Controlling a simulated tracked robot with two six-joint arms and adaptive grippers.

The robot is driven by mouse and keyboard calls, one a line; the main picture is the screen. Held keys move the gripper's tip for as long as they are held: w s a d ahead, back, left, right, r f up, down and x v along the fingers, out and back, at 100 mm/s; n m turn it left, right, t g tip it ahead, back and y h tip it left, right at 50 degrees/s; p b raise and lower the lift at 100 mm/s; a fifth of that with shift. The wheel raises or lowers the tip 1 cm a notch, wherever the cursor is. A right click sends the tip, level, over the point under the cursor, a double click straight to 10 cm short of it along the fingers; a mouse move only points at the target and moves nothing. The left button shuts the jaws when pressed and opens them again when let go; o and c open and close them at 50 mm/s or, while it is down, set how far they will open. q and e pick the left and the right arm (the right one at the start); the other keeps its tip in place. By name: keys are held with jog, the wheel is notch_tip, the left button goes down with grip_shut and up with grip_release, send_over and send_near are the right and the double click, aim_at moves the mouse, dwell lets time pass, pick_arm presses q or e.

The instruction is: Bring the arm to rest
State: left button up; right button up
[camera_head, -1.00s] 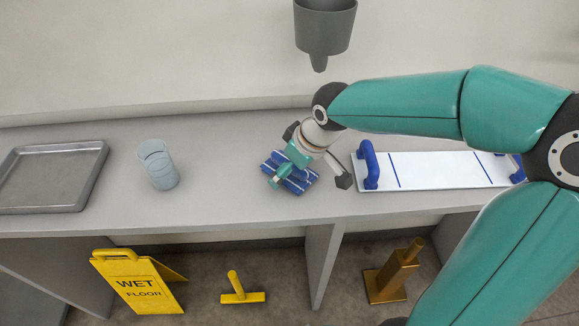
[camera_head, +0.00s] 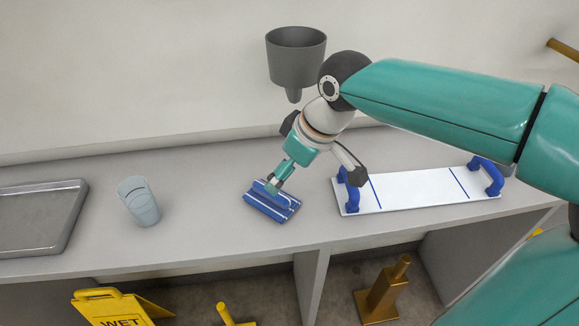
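My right arm comes in from the right and reaches over the counter. Its gripper (camera_head: 321,150) has its two dark-tipped fingers spread wide apart. A teal part between the fingers points down and overlaps a blue-and-white striped pad (camera_head: 270,207) on the counter, hiding part of the pad. I cannot tell whether the teal part touches the pad. My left gripper is not in view.
On the counter (camera_head: 215,245) are a grey metal tray (camera_head: 65,240), a pale blue cup (camera_head: 138,202) and a white board (camera_head: 420,190) with blue handles. A grey funnel (camera_head: 295,52) is behind my arm. Below are a yellow floor sign (camera_head: 110,305) and a brass-coloured stand (camera_head: 383,293).

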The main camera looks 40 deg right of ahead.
jog(key=shift+r, duration=0.2)
dwell(0.3)
jog(key=shift+s, duration=0.1)
